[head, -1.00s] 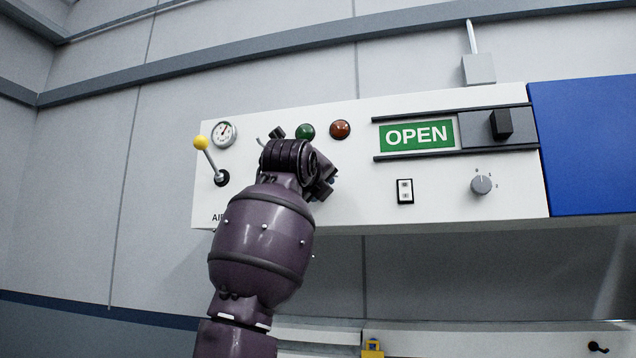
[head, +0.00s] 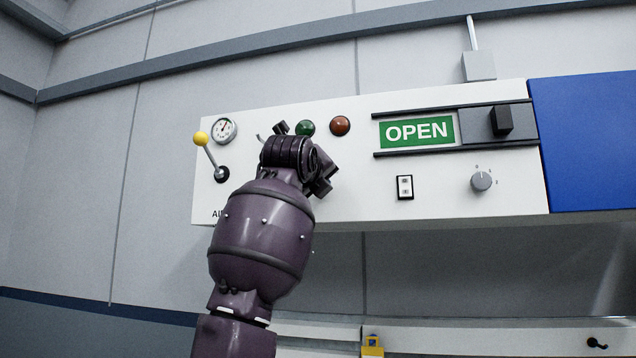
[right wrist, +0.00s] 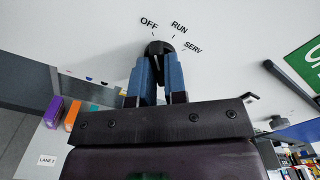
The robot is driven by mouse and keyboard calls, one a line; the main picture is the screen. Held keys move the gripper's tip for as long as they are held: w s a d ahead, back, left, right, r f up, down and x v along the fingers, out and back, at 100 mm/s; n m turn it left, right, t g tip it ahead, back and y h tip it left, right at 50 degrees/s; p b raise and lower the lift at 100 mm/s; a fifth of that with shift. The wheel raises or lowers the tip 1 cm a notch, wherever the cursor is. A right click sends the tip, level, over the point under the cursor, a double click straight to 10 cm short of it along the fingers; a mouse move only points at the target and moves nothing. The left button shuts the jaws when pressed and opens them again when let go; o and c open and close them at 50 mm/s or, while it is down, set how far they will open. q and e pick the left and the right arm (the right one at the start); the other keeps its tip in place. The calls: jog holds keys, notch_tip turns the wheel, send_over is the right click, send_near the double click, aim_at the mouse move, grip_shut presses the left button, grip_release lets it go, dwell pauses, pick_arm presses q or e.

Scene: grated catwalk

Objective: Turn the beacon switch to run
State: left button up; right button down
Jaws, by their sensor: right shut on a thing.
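The beacon switch (right wrist: 158,46) is a dark knob on the white panel in the right wrist view, with the labels OFF, RUN and SERV fanned above it. My right gripper (right wrist: 158,60) has its blue fingers closed on either side of the knob. The fingers cover much of the knob, and I cannot tell for sure which label it points to. In the head view my purple right arm stands in front of the panel (head: 440,190) and hides the switch and the fingertips. My left gripper is not in view.
Around my arm on the panel are a yellow-tipped lever (head: 201,138), a gauge (head: 223,130), green (head: 307,128) and red (head: 340,126) lamps, a rocker switch (head: 405,187), a grey rotary knob (head: 481,181) and an OPEN sign (head: 416,132) with a black slider handle (head: 502,120).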

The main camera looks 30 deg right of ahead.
jog(key=shift+m+b, duration=0.45)
jog(key=shift+m, duration=3.45)
jog(key=c, duration=1.2)
grip_release()
jog(key=shift+o, duration=0.2)
